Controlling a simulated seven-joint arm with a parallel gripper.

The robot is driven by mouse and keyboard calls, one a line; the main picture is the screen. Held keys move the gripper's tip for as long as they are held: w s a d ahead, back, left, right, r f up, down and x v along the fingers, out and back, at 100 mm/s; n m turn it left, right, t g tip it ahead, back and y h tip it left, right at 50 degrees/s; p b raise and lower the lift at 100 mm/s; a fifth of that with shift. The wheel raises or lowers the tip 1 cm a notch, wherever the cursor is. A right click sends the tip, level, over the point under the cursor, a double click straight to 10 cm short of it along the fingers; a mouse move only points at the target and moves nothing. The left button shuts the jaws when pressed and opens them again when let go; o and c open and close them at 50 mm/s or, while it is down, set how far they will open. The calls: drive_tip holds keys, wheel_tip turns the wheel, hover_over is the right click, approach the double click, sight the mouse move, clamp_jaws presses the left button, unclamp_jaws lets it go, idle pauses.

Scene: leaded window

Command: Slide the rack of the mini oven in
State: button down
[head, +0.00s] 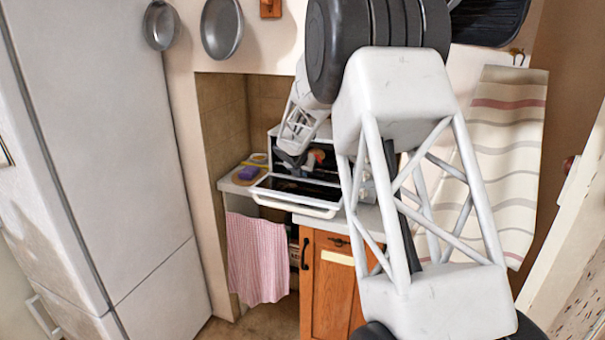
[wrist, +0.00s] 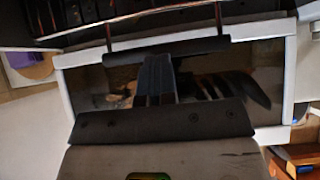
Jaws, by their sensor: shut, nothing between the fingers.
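The mini oven (head: 343,160) is a small white oven on the counter, with its door (head: 297,197) folded down and open. In the wrist view the door (wrist: 288,75) shows as a white frame around dark glass. The rack (wrist: 140,15) shows as thin reddish-lit rails and dark bars at the top of the wrist view, at the oven mouth. How far it sticks out is hard to tell. My gripper (wrist: 156,62) is shut and empty over the open door, fingers pointing toward the oven. In the head view my arm partly covers the oven, and the fingertips are hard to make out.
A purple sponge (head: 248,173) on a yellowish item lies on the counter left of the oven. A pink towel (head: 258,258) hangs below the counter beside a wooden cabinet (head: 328,285). A tall white fridge (head: 100,130) stands at the left. Alcove walls flank the oven.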

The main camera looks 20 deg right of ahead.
drive_tip(key=shift+s+a, duration=0.1)
idle(0.3)
drive_tip(key=shift+s+a+r, duration=0.2)
drive_tip(key=shift+s+a, duration=0.3)
drive_tip(key=shift+s+a+r, duration=0.3)
drive_tip(key=shift+s+a, duration=0.2)
drive_tip(key=shift+s+a+r, duration=0.25)
drive_tip(key=shift+s+a, duration=0.25)
drive_tip(key=v, duration=0.9)
drive_tip(key=shift+s+d+r, duration=0.1)
drive_tip(key=shift+s+d, duration=0.1)
drive_tip(key=shift+s, duration=0.2)
